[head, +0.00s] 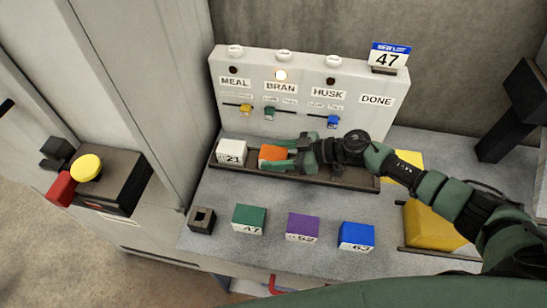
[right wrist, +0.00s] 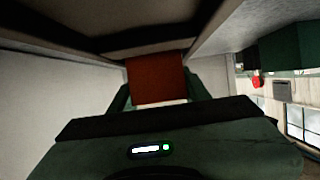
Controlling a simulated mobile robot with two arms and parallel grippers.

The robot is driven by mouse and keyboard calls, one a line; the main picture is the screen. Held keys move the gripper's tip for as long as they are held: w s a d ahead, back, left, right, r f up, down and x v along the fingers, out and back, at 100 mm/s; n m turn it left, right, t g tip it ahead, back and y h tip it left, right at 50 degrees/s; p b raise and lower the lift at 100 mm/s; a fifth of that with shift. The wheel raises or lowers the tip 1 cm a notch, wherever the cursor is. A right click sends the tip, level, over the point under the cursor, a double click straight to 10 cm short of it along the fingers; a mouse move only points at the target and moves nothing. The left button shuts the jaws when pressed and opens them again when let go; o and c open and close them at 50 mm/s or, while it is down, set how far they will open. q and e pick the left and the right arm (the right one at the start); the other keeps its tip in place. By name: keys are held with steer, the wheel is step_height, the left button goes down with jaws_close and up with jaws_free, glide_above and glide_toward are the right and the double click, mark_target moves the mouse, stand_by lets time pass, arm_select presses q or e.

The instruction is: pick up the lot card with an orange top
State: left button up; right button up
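The lot card with an orange top (head: 272,153) is a small block standing in the dark tray (head: 330,180), to the right of a white-topped card (head: 231,151). My right gripper (head: 274,154) reaches in from the right with one finger on the far side of the orange card and one on the near side. In the right wrist view the orange card (right wrist: 156,80) fills the space between the fingers, with no clear gap on either side. The card appears to be still down in the tray. Its front label is partly hidden by the near finger. My left gripper is out of view.
Cards with green (head: 249,217), purple (head: 302,226) and blue (head: 356,235) tops stand in front of the tray. A small dark holder (head: 202,220) stands to their left. The panel (head: 300,85) rises behind the tray. Yellow objects (head: 432,225) lie at the right.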

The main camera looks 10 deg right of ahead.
mark_target(274, 153)
steer(key=shift+c, duration=0.7)
steer(key=shift+r, duration=0.15)
steer(key=shift+r, duration=0.25)
step_height(274, 153, up, 19)
steer(key=p, duration=0.1)
